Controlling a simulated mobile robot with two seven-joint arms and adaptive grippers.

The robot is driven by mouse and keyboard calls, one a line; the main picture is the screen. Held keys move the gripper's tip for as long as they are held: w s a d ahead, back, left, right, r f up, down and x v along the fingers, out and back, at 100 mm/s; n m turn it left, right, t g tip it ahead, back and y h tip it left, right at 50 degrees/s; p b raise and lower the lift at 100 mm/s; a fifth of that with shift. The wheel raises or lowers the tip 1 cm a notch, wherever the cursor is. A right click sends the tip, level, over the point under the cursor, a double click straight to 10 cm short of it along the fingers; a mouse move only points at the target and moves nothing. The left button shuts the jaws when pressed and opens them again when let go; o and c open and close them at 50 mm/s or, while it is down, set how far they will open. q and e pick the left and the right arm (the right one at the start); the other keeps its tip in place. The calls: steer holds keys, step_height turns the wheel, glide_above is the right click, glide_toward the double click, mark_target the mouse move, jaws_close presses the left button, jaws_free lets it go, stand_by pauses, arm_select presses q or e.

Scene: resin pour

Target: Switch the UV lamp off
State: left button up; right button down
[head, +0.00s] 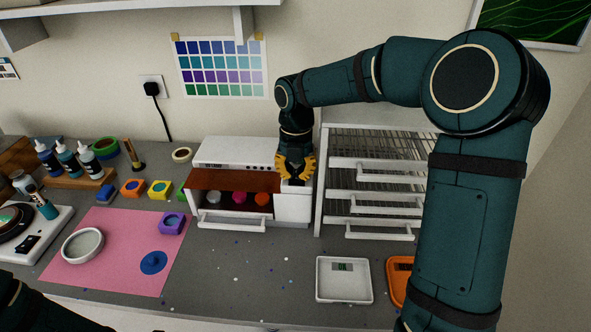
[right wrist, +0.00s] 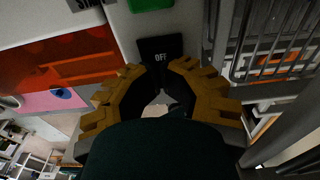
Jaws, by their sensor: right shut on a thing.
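The UV lamp (head: 240,152) is a white box with a red-brown see-through front, at the back of the bench in the head view. Its red window (right wrist: 65,65) also shows in the right wrist view. A black switch plate marked OFF (right wrist: 160,48) sits on its white right-hand panel, beside a green patch (right wrist: 150,4). My right gripper (head: 294,178), with yellow fingers, points down at this panel. In the right wrist view its fingers (right wrist: 165,98) close around a small dark part at the switch; the contact is partly hidden. My left gripper is out of view.
A white wire rack with drawers (head: 375,170) stands close right of the lamp. A white tray (head: 343,299) and an orange tray (head: 394,285) lie in front. A pink mat (head: 110,275) with moulds is at left. The bench before the lamp is mostly clear.

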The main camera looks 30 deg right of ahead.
mark_target(295, 178)
steer(key=shift+s+a+f, duration=0.15)
steer(key=shift+s+f, duration=0.15)
steer(key=shift+s, duration=0.15)
step_height(295, 178, up, 13)
steer(key=w, duration=0.1)
steer(key=shift+d+f, duration=0.15)
steer(key=shift+d, duration=0.15)
steer(key=shift+w, duration=0.1)
steer(key=b, duration=0.1)
steer(key=s+r+t+b, duration=0.1)
steer(key=a+r+t+h+b, duration=0.1)
steer(key=shift+s+a+r+b, duration=0.1)
steer(key=shift+s+r+b, duration=0.15)
steer(key=shift+b, duration=0.1)
steer(key=shift+f, duration=0.1)
